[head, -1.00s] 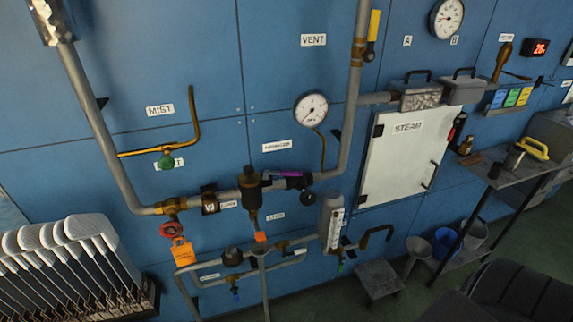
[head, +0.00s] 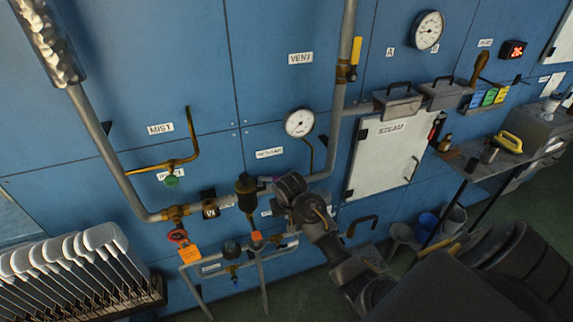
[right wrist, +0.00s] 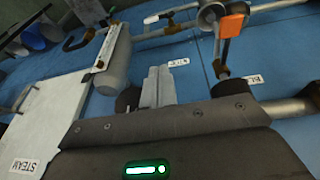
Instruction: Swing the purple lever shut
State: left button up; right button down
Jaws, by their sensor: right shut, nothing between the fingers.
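The purple lever (head: 264,181) shows only as a small purple bit beside the dark brass valve body (head: 246,192) on the grey pipe; the rest is hidden behind my right gripper (head: 285,192). My right gripper is in front of the pipe, just right of the valve body. In the right wrist view my right gripper's pale fingers (right wrist: 157,75) are together and empty. The lever cannot be made out there. Whether the gripper touches the lever, I cannot tell. My left gripper is not in view.
An orange tag (head: 189,253) hangs from a red handwheel at lower left. A white STEAM door (head: 383,158) is on the right. A round gauge (head: 299,122) is above the pipe. A side table (head: 480,158) is at right.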

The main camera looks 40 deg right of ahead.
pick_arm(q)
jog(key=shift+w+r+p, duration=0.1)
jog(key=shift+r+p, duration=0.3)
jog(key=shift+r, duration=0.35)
pick_arm(e)
jog(key=w+d+r+m, duration=0.1)
jog(key=w+d+r, duration=0.1)
jog(key=r, duration=0.6)
jog(key=w+d+r+m, duration=0.2)
jog(key=w+r, duration=0.3)
jog(key=r, duration=0.4)
jog(key=shift+w+d+r, duration=0.15)
jog(key=shift+d+r, duration=0.1)
